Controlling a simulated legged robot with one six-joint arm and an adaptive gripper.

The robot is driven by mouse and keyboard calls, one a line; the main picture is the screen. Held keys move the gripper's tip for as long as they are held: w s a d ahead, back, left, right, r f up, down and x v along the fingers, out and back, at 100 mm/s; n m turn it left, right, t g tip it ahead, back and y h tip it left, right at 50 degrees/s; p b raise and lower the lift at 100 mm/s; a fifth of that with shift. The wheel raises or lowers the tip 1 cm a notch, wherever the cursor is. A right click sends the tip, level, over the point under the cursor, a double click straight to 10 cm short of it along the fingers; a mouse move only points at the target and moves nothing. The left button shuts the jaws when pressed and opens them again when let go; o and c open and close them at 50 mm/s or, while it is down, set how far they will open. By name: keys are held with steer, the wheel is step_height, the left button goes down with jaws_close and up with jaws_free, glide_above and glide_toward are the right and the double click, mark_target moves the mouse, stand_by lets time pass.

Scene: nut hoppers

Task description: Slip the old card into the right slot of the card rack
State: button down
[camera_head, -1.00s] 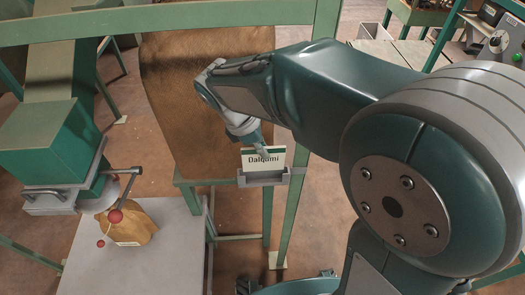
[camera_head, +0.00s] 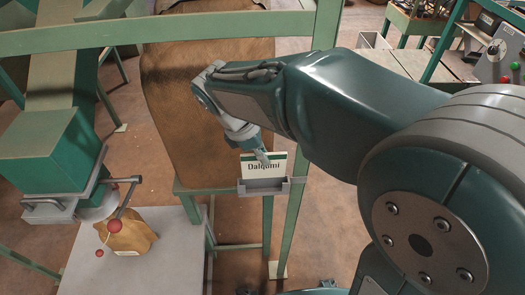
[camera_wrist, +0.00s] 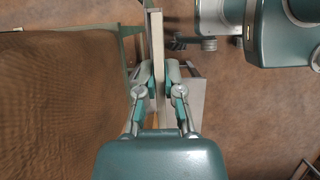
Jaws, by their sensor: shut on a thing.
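A white card (camera_head: 275,172) with a dark top band and the word "Dalqumi" stands upright at the grey card rack (camera_head: 264,188). Its lower edge meets the rack's front wall; how deep it sits, and in which slot, I cannot tell. My gripper (camera_head: 264,158) reaches down to the card from above and is shut on it. In the wrist view my gripper (camera_wrist: 158,78) has its fingers on both sides of a thin upright piece, seemingly the card (camera_wrist: 154,45) edge-on. Part of the rack (camera_wrist: 192,92) shows right of the fingers. The slots are hidden.
The rack is on a green frame (camera_head: 215,189). At left, a green hopper spout (camera_head: 55,155) stands over a small filled bag (camera_head: 130,236) on a pale table (camera_head: 175,262). A green beam (camera_head: 130,32) crosses above.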

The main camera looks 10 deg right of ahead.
steer(key=s, duration=0.9)
steer(key=shift+a, duration=0.15)
stand_by(0.4)
steer(key=shift+s, duration=0.1)
stand_by(2.2)
